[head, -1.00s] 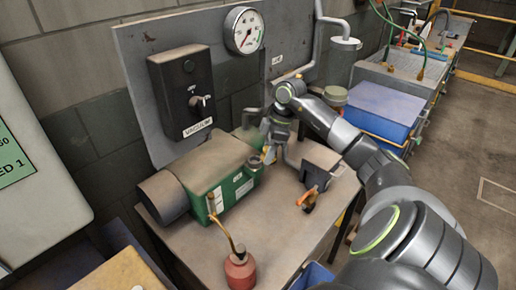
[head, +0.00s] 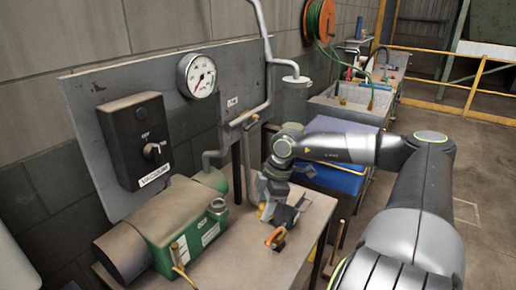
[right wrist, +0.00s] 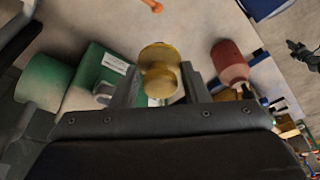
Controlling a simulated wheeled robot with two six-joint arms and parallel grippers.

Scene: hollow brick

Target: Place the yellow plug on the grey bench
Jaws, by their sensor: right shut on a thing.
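The yellow plug (right wrist: 160,72) is round with a stepped face and sits between the two fingers of my right gripper (right wrist: 160,85) in the right wrist view. The gripper is shut on it. In the head view my right gripper (head: 266,208) points down over the pump table, to the right of the green pump (head: 190,225); only a small bit of yellow shows at its fingertips. A grey bench (head: 341,104) stands at the back right, beyond a blue box. My left gripper is not in view.
The pump table (head: 310,215) carries an orange-handled part (head: 276,238) close to my right gripper. A red oil can (right wrist: 230,62) shows in the right wrist view. The blue box (head: 340,178) stands behind my right arm. Pipes and a gauge panel (head: 85,90) rise behind.

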